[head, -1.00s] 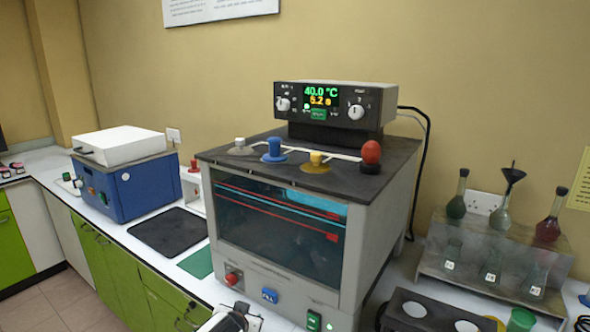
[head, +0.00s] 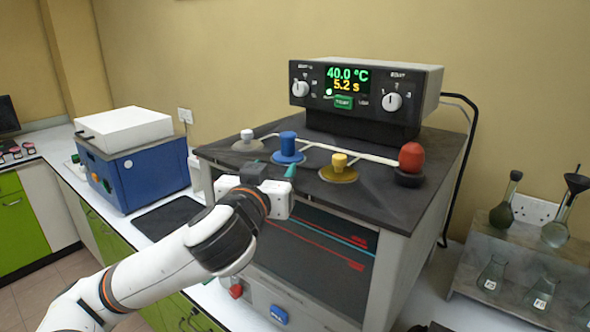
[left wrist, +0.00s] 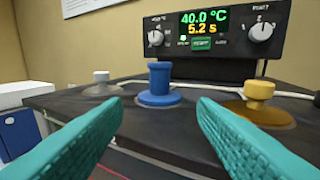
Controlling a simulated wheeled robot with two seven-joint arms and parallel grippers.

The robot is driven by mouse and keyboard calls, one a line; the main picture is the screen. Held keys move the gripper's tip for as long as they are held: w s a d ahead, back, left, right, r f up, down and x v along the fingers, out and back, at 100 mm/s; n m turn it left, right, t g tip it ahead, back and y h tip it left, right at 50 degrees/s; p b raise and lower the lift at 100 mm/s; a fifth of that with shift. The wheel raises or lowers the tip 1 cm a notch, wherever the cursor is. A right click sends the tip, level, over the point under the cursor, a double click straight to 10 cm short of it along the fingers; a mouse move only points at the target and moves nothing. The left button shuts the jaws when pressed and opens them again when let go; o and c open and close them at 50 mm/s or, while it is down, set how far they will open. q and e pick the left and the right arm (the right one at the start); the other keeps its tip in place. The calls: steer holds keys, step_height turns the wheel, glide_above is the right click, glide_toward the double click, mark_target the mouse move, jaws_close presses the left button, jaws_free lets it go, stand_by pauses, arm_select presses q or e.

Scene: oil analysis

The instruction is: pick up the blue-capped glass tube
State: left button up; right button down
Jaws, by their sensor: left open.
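The blue cap (head: 288,147) of the tube stands upright on a round blue base in the dark top of the bath machine. Only the cap shows; any glass below it is hidden. My left gripper (head: 272,172) is at the machine's front top edge, just in front of the cap, with its teal fingers apart and empty. In the left wrist view the blue cap (left wrist: 159,80) is centred between the two open fingers and beyond their tips, not touching them. My right gripper is not in view.
A white cap (head: 246,140) stands left of the blue one, a yellow cap (head: 339,166) and a red cap (head: 411,157) to its right. A pale bar runs behind them. The control box (head: 364,95) rises at the back. A flask rack (head: 505,245) stands at right.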

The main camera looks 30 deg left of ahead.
mark_target(286, 147)
arm_select(q)
steer(key=w+p, duration=0.1)
steer(key=w+r+p, duration=0.1)
steer(key=p, duration=0.1)
steer(key=shift+a+r, duration=0.25)
steer(key=shift+a, duration=0.15)
steer(key=shift+w+a+f+p, duration=0.2)
steer(key=shift+w, duration=0.4)
steer(key=shift+w+a+f+p, duration=0.15)
steer(key=shift+w+a+f, duration=0.05)
steer(key=shift+w, duration=0.4)
steer(key=shift+w+a+r+p, duration=0.2)
steer(key=shift+w+p, duration=0.3)
steer(key=shift+p, duration=0.1)
steer(key=shift+w+a+r+p, duration=0.15)
steer(key=shift+w+r+p, duration=0.05)
steer(key=shift+w+p, duration=0.35)
steer(key=x, duration=0.1)
steer(key=p+x, duration=0.1)
steer(key=shift+w+a+f, duration=0.1)
steer(key=shift+w+f, duration=0.15)
steer(key=shift+w, duration=0.05)
steer(key=shift+w+f, duration=0.1)
steer(key=shift+w, duration=0.05)
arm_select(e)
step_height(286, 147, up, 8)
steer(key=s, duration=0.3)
